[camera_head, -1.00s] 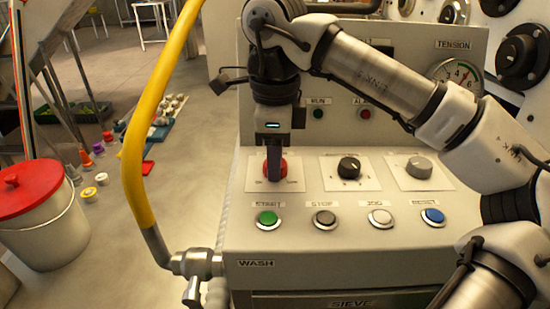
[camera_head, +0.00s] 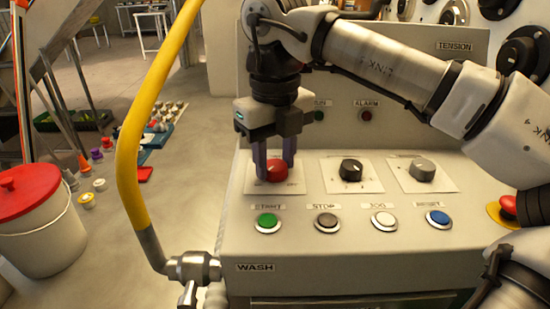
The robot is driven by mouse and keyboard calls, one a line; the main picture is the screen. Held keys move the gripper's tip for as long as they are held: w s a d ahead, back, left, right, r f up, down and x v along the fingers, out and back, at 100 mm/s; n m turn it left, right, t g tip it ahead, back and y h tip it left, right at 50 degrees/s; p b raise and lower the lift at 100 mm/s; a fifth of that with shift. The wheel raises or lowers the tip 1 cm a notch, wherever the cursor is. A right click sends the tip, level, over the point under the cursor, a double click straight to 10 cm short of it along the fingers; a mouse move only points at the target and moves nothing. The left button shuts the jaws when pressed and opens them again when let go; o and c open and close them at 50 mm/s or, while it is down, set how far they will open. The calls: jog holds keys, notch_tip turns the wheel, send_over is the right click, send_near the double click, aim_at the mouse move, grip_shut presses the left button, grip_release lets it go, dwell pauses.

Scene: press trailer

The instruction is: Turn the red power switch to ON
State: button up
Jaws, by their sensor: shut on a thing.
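The red power switch (camera_head: 277,172) is a round red knob on a pale plate at the left of the sloped control panel (camera_head: 350,235). Small lettering on its plate is too small to read surely. My gripper (camera_head: 275,168) points down over the knob. Its two dark purple-grey fingers stand on the left and right sides of the knob and are closed on it. The exact turn position of the knob cannot be told.
A yellow hose (camera_head: 128,150) rises at left. A red emergency button (camera_head: 508,205) is at right.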

aim_at(275, 164)
jog(key=shift+m, duration=1.1)
jog(key=o, duration=1)
jog(key=shift+r+p, duration=2.1)
jog(key=shift+r, duration=4.85)
jog(key=shift+s+f, duration=0.1)
